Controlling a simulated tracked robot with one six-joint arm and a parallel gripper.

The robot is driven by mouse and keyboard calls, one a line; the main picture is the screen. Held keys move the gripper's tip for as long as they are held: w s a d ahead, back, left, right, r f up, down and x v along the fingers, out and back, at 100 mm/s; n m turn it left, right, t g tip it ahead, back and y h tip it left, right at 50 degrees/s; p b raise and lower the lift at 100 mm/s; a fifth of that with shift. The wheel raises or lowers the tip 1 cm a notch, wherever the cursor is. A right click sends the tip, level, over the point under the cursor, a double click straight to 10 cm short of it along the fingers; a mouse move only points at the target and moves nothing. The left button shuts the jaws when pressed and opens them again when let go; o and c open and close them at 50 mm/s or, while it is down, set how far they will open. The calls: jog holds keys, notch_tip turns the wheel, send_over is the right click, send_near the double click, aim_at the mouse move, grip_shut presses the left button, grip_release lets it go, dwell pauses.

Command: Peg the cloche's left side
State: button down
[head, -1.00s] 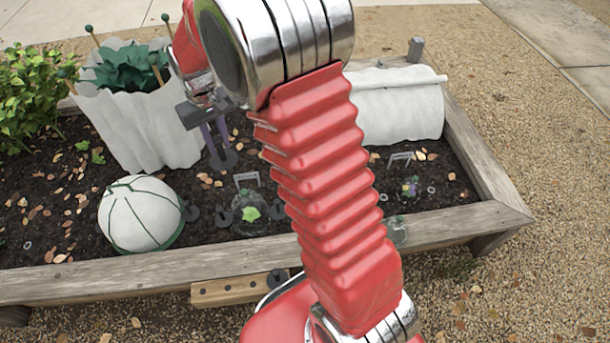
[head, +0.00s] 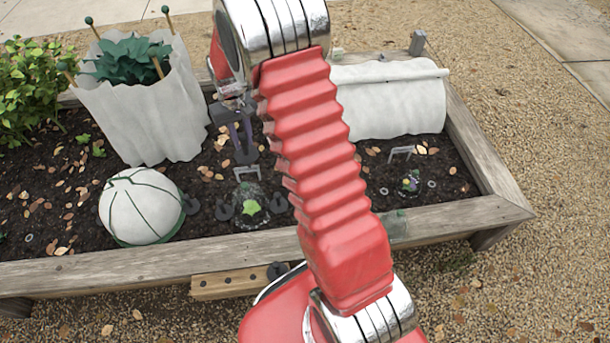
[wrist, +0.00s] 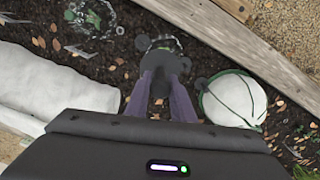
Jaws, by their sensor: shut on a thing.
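My gripper (head: 240,130) is shut on a dark grey peg (head: 245,157) and holds it above the soil, behind the near clear cloche (head: 250,205). This low cloche covers a bright green leaf and has a pale wire handle behind it. A dark lug (head: 224,211) stands at its left and another (head: 279,203) at its right. In the wrist view the held peg (wrist: 158,76) is between the purple fingers and partly hides the cloche (wrist: 165,43). How high the peg's tip is above the soil I cannot tell.
A white dome with green ribs (head: 140,207) sits left of the cloche. A fleece-wrapped plant (head: 150,115) and a white tunnel (head: 390,100) stand behind. A second clear cloche (head: 409,183) is at right. A holed wooden strip (head: 225,285) with a dark peg (head: 277,270) is on the front board.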

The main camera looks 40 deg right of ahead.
jog(key=s+d+f+m, duration=0.1)
jog(key=d+f, duration=0.5)
jog(key=f, duration=0.3)
jog(key=s+d+f+m, duration=0.1)
jog(key=s+d+f, duration=0.1)
jog(key=d+f, duration=0.4)
jog(key=s+d+f+m, duration=0.1)
jog(key=s+d+f, duration=0.1)
jog(key=d+f, duration=0.5)
notch_tip(320, 180, down, 6)
jog(key=shift+s+f+m, duration=0.1)
jog(key=shift+s+m, duration=0.15)
jog(key=shift+m, duration=0.15)
jog(key=shift+f, duration=0.25)
notch_tip(320, 180, down, 11)
jog(key=shift+r, duration=0.15)
jog(key=shift+f, duration=0.8)
dwell(1.4)
jog(key=c, duration=1.5)
grip_release()
jog(key=shift+o, duration=0.2)
notch_tip(320, 180, up, 14)
jog(key=shift+f, duration=0.15)
